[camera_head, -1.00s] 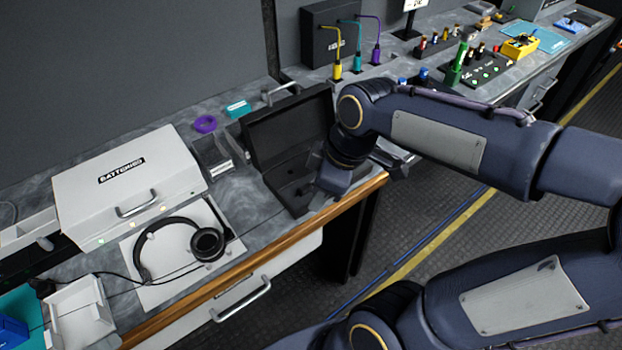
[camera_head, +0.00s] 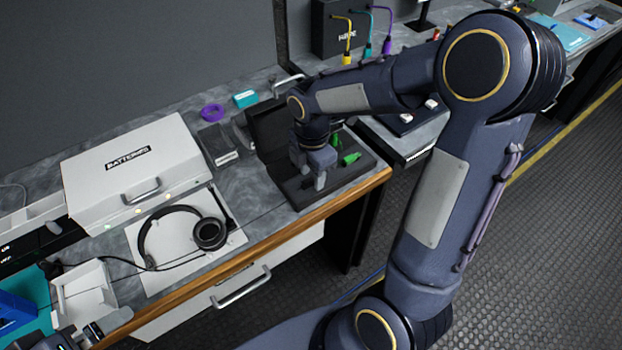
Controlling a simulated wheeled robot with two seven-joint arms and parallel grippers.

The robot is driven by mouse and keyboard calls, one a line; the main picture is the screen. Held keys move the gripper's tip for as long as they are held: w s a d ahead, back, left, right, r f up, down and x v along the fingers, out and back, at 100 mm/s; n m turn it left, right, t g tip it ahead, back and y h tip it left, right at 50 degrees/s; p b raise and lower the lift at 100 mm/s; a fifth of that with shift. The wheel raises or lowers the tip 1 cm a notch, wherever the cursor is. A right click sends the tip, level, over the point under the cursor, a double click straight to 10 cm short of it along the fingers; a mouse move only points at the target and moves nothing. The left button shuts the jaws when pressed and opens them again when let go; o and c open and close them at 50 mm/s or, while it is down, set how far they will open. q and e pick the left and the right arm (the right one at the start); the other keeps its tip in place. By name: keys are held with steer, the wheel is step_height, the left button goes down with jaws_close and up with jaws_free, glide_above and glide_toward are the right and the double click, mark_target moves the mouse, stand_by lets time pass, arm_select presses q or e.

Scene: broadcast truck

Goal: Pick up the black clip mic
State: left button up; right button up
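The open black case (camera_head: 360,176) stands on the counter near its wooden front edge, with its lid raised at the back. Two green pieces, one at the right (camera_head: 350,159) and one further back (camera_head: 335,139), show in its dark lining. I cannot make out the black clip mic; it may be hidden by my gripper or lost against the dark lining. My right gripper (camera_head: 312,176) points down over the left half of the case. Its two fingers look apart, and I see nothing between them.
A white batteries case (camera_head: 130,170) and headphones (camera_head: 210,233) on a white sheet lie to the left. A purple ring (camera_head: 212,112) and a teal box (camera_head: 245,98) are behind. A small white tray (camera_head: 85,295) is at lower left. The floor at right is clear.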

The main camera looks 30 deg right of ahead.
steer(key=shift+f, duration=0.3)
jaws_close()
steer(key=shift+r, duration=0.1)
